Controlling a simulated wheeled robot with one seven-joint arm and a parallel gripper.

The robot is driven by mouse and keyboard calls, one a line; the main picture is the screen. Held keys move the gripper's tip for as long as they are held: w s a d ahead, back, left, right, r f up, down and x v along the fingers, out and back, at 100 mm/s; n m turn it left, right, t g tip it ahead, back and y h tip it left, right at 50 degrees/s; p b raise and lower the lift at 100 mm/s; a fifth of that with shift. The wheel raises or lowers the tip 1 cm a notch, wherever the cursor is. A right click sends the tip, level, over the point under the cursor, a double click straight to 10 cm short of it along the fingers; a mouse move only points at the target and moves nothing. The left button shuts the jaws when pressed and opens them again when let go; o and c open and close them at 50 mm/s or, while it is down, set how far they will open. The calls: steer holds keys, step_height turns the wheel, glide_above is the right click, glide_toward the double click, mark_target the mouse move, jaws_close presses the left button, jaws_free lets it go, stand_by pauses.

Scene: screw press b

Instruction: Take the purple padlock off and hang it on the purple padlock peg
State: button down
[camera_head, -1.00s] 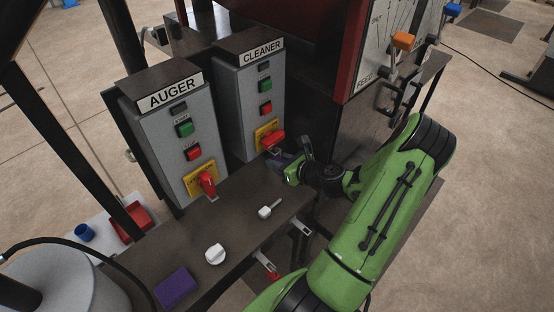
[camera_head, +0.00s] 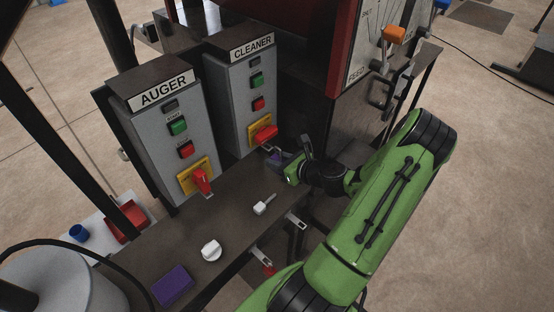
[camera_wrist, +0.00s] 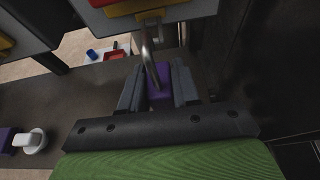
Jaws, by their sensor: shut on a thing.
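The purple padlock (camera_wrist: 160,88) is between the two fingers of my gripper (camera_wrist: 158,92) in the wrist view. Its metal shackle (camera_wrist: 149,62) rises toward the underside of the CLEANER box's switch. In the head view, my gripper (camera_head: 284,169) is at the lower front of the CLEANER box (camera_head: 242,95), just under its red rotary handle (camera_head: 263,134). Only a little of the padlock (camera_head: 274,157) shows there. I cannot tell whether the shackle is still through the handle's hasp. I cannot make out a purple padlock peg for certain.
The AUGER box (camera_head: 166,130) stands to the left with its own red handle (camera_head: 202,180). A purple block (camera_head: 172,287), a white knob (camera_head: 211,249) and a small pale metal piece (camera_head: 264,205) lie on the dark bench. Metal brackets (camera_head: 296,220) stick out at its front edge.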

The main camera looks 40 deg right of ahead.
steer(key=s, duration=0.3)
steer(key=shift+s, duration=0.15)
steer(key=shift+d, duration=0.1)
stand_by(0.8)
